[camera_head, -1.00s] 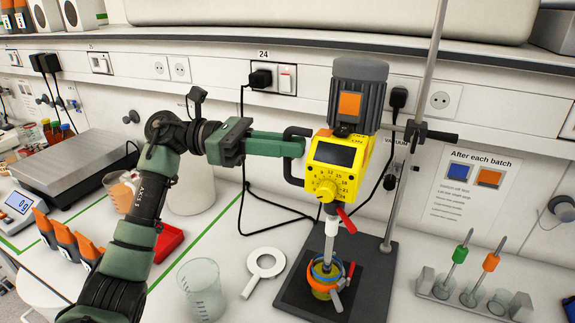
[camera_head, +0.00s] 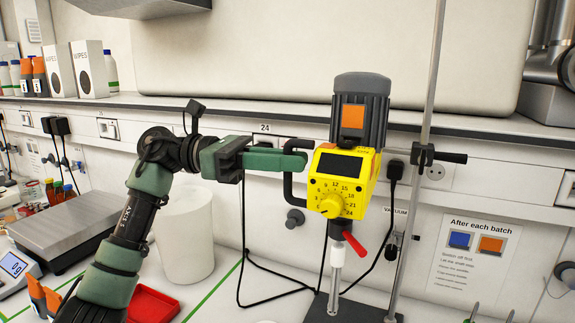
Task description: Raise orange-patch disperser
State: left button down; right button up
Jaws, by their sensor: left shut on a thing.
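The disperser (camera_head: 340,183) has a yellow control box with a dial, a grey motor above it and an orange patch (camera_head: 352,117) on the motor. Its red lever (camera_head: 355,244) and thin shaft (camera_head: 333,296) hang below. My left gripper (camera_head: 296,162) is shut on the disperser's black handle (camera_head: 289,188), on the left of the yellow box. The disperser is upright beside the metal stand rod (camera_head: 432,75), at a clamp (camera_head: 423,155). My right gripper is not in view.
The shelf edge (camera_head: 270,117) runs behind the motor. Black cables (camera_head: 242,240) hang on the wall at the left. A white bin (camera_head: 185,235), a red tray (camera_head: 152,305) and a scale (camera_head: 65,232) stand at the left. A batch notice (camera_head: 478,262) is on the right.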

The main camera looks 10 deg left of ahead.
pick_arm(q)
jog(key=shift+a+r, duration=0.15)
jog(key=shift+r, duration=0.3)
jog(key=c, duration=1.4)
grip_release()
jog(key=shift+c, duration=0.2)
jog(key=shift+f, duration=0.1)
jog(key=a+b, duration=0.3)
jog(key=a, duration=0.4)
jog(key=shift+a, duration=0.35)
